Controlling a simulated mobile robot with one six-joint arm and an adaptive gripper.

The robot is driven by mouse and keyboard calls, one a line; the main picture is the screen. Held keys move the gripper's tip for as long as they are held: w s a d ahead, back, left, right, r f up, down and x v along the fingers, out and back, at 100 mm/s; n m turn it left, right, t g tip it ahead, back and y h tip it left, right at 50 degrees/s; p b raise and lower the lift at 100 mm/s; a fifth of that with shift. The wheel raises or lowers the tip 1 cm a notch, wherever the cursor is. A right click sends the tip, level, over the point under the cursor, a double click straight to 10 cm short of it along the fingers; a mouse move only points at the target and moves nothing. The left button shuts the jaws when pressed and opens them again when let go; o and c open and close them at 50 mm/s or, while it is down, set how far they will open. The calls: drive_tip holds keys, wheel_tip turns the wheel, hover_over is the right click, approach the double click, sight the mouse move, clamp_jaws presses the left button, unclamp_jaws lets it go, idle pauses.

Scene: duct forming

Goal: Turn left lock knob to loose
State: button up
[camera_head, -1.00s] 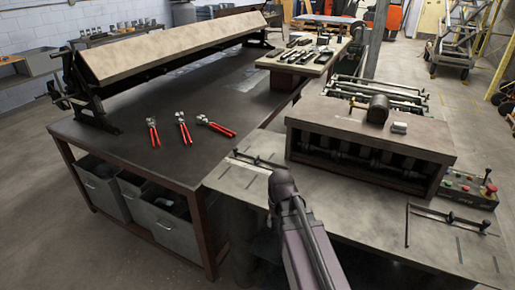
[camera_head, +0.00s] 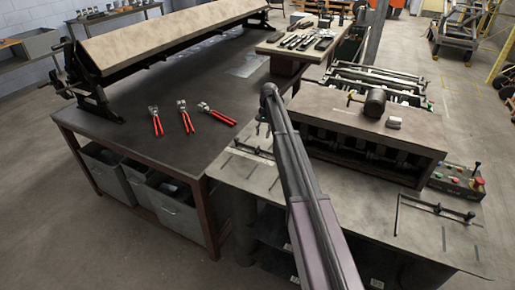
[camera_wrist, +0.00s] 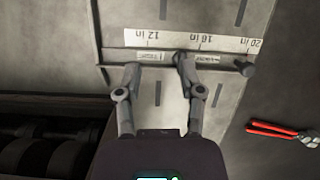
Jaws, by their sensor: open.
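The left guide bar shows in the wrist view (camera_wrist: 110,57) as a grey bar across the metal table, beside a white inch scale. A small dark knob (camera_wrist: 181,58) sits on it, by the tip of my gripper's right finger; contact cannot be told. A larger round end (camera_wrist: 245,69) is at the bar's right end. My gripper (camera_wrist: 159,72) is open, its fingers apart and nothing clearly held between them. In the head view my gripper (camera_head: 261,127) is above the left guide bar (camera_head: 250,152), which my arm partly hides.
The roller machine (camera_head: 365,125) stands right of my arm, with a control box (camera_head: 458,180) and a second guide bar (camera_head: 435,207) at the right. Red-handled tools (camera_head: 188,120) lie on the dark bench (camera_head: 140,145) to the left. One red handle (camera_wrist: 272,129) shows in the wrist view.

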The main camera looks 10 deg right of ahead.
drive_tip(key=m+g, duration=0.1)
approach(257, 147)
wheel_tip(257, 147, up, 3)
drive_tip(key=d, duration=0.1)
drive_tip(key=shift+w+d+r+y, duration=0.2)
drive_tip(key=shift+w+y, duration=0.1)
drive_tip(key=shift+w, duration=0.1)
drive_tip(key=shift+f, duration=0.1)
drive_tip(key=b+x, duration=1.2)
drive_tip(key=x, duration=0.1)
drive_tip(key=shift+f+b, duration=0.35)
drive_tip(key=shift+b, duration=0.05)
clamp_jaws()
idle(0.4)
